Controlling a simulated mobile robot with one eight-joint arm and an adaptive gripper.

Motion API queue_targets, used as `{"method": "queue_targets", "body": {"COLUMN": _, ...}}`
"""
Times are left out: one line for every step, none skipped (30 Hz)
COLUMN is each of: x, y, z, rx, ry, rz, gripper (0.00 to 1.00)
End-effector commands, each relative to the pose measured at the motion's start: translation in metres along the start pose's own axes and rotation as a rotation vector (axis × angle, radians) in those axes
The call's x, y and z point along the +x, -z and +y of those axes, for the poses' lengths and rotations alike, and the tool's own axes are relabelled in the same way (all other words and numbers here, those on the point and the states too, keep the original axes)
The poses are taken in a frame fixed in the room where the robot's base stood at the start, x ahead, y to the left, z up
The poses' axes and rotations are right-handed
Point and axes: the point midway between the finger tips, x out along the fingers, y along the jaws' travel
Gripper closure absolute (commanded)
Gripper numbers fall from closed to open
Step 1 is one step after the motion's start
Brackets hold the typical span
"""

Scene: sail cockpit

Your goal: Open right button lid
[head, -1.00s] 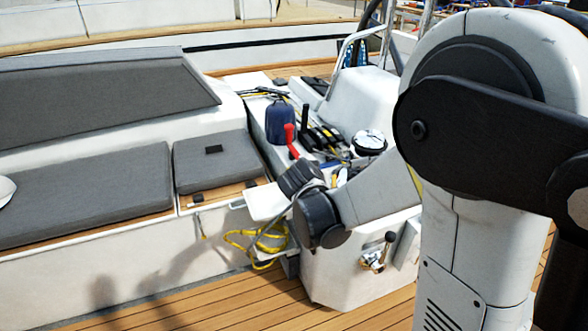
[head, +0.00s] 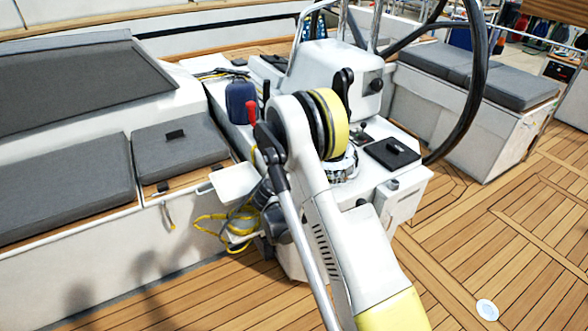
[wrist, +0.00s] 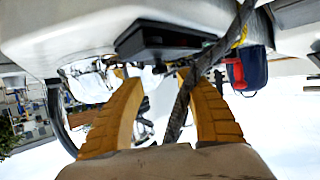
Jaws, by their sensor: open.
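My gripper (wrist: 157,78) is open in the wrist view, its two yellow fingers well apart with nothing clearly held between them. A dark braided line crosses the view in front of the right finger. A black flat box (wrist: 160,42) on a white surface shows just above the fingertips; I cannot tell if it is the button lid. In the head view, a black square panel with a raised black part (head: 392,152) lies on the right of the white cockpit console; it may be the button lid.
A steering wheel (head: 478,70) stands behind the console. A chrome winch (head: 342,168), a blue bag (head: 240,102) and a red handle (head: 252,112) are near my arm. Yellow rope (head: 228,225) hangs left of the console. The teak deck (head: 480,235) at right is mostly clear.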

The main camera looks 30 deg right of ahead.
Motion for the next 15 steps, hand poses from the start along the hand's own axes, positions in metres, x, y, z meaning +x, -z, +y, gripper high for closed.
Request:
{"method": "queue_targets", "body": {"x": 0.011, "y": -0.003, "z": 0.001, "rx": 0.001, "ry": -0.003, "rz": 0.000, "gripper": 0.58}}
{"method": "queue_targets", "body": {"x": 0.015, "y": -0.003, "z": 0.001, "rx": 0.000, "ry": -0.002, "rz": 0.000, "gripper": 0.58}}
{"method": "queue_targets", "body": {"x": 0.021, "y": -0.003, "z": 0.001, "rx": 0.000, "ry": -0.002, "rz": 0.000, "gripper": 0.58}}
{"method": "queue_targets", "body": {"x": 0.024, "y": -0.002, "z": 0.001, "rx": -0.001, "ry": -0.001, "rz": 0.000, "gripper": 0.58}}
{"method": "queue_targets", "body": {"x": 0.028, "y": -0.002, "z": 0.001, "rx": -0.001, "ry": -0.001, "rz": 0.000, "gripper": 0.58}}
{"method": "queue_targets", "body": {"x": 0.031, "y": -0.001, "z": 0.001, "rx": 0.000, "ry": -0.001, "rz": 0.000, "gripper": 0.58}}
{"method": "queue_targets", "body": {"x": 0.033, "y": -0.001, "z": 0.001, "rx": 0.000, "ry": -0.001, "rz": 0.000, "gripper": 0.58}}
{"method": "queue_targets", "body": {"x": 0.035, "y": -0.001, "z": 0.001, "rx": 0.000, "ry": -0.001, "rz": 0.000, "gripper": 0.58}}
{"method": "queue_targets", "body": {"x": 0.036, "y": -0.001, "z": 0.000, "rx": 0.000, "ry": -0.001, "rz": 0.000, "gripper": 0.58}}
{"method": "queue_targets", "body": {"x": 0.037, "y": 0.000, "z": 0.000, "rx": 0.000, "ry": -0.001, "rz": 0.000, "gripper": 0.58}}
{"method": "queue_targets", "body": {"x": 0.037, "y": 0.000, "z": 0.000, "rx": -0.001, "ry": -0.001, "rz": 0.000, "gripper": 0.58}}
{"method": "queue_targets", "body": {"x": 0.038, "y": 0.000, "z": 0.000, "rx": -0.001, "ry": 0.000, "rz": 0.000, "gripper": 0.58}}
{"method": "queue_targets", "body": {"x": 0.038, "y": 0.000, "z": 0.000, "rx": -0.001, "ry": 0.000, "rz": 0.000, "gripper": 0.58}}
{"method": "queue_targets", "body": {"x": 0.038, "y": 0.000, "z": 0.000, "rx": -0.001, "ry": 0.000, "rz": 0.000, "gripper": 0.58}}
{"method": "queue_targets", "body": {"x": 0.037, "y": 0.000, "z": 0.000, "rx": -0.001, "ry": 0.000, "rz": 0.000, "gripper": 0.58}}
